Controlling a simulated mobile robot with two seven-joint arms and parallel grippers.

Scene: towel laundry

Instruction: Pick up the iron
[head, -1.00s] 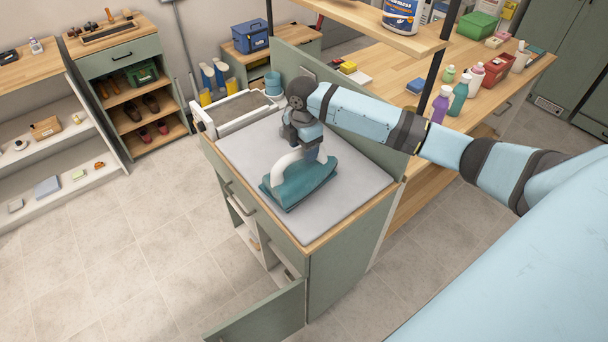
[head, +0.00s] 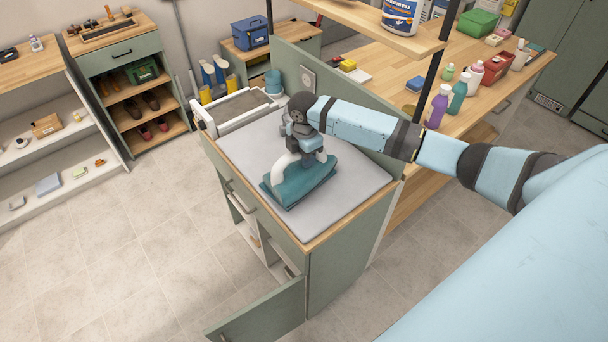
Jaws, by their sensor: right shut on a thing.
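The white iron (head: 283,171) is at the left part of a folded teal towel (head: 303,188), which lies on the grey top of the cabinet. My right gripper (head: 311,155) reaches down over the towel and is shut on the iron. The gripper hides much of the iron, and its fingertips are hard to make out. I cannot tell whether the iron touches the towel or is just above it. My left gripper is not in view.
The grey pad (head: 245,150) around the towel is mostly clear. A white-framed tray (head: 240,108) sits at its far left end. An open green door (head: 262,316) sticks out at the front. A wooden counter with several bottles (head: 439,106) stands behind.

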